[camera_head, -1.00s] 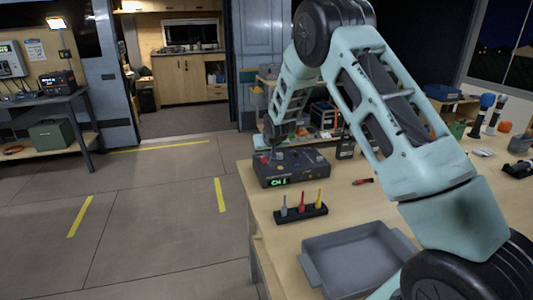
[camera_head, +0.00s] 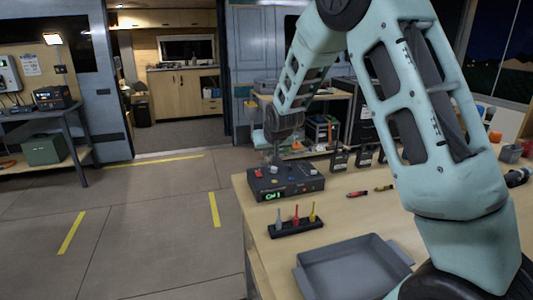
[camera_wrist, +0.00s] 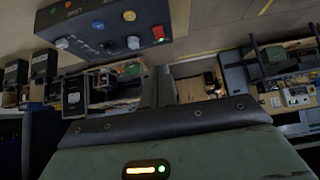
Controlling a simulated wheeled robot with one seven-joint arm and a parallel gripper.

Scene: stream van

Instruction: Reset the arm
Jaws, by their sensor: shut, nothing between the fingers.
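My pale green arm reaches from the lower right over the workbench, elbow high. My gripper (camera_head: 277,158) hangs at the far left of the bench, just above or behind a dark control box (camera_head: 286,182) with a green lit display, a red button and several knobs. I cannot tell whether it touches the box. In the wrist view my gripper's fingers (camera_wrist: 158,88) are together with nothing between them. The box (camera_wrist: 108,25) shows there at the top, with its red button near the fingers.
A black holder (camera_head: 296,228) with three coloured tools and a grey tray (camera_head: 352,268) stand on the workbench (camera_head: 262,250). Small red and yellow items lie behind the tray. Shelves (camera_head: 320,105) stand beyond the bench. The floor (camera_head: 150,235) to the left is clear, with yellow stripes.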

